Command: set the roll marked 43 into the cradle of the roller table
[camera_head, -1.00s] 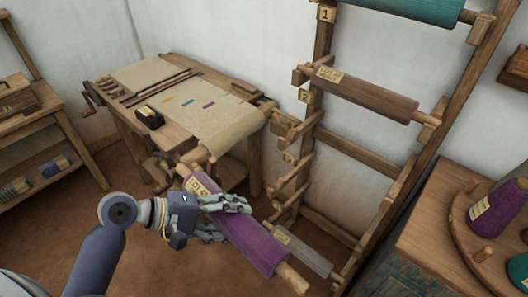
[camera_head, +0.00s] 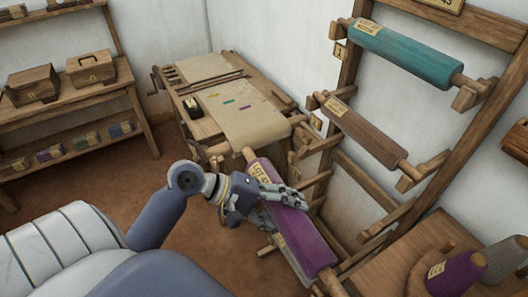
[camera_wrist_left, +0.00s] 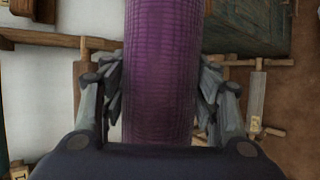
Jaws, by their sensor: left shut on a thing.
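My left gripper (camera_head: 278,197) is shut around the middle of a purple roll (camera_head: 303,243) with wooden end pegs. The roll is held in the air, slanting down to the right in the head view. Its paper label begins "LOT 4"; the rest is too small to read or hidden by the fingers. In the left wrist view the purple roll (camera_wrist_left: 160,75) runs between the two sets of fingers. The wooden table with a beige cloth (camera_head: 243,112) stands behind the roll's upper end. I cannot make out its cradle. My right gripper is not in view.
A wooden rack on the right holds a teal roll (camera_head: 402,55) and a brown roll (camera_head: 365,133); its lower part is close to the held roll. A side table (camera_head: 470,270) with cones stands at lower right. A shelf with boxes (camera_head: 90,71) is at left. Floor between is clear.

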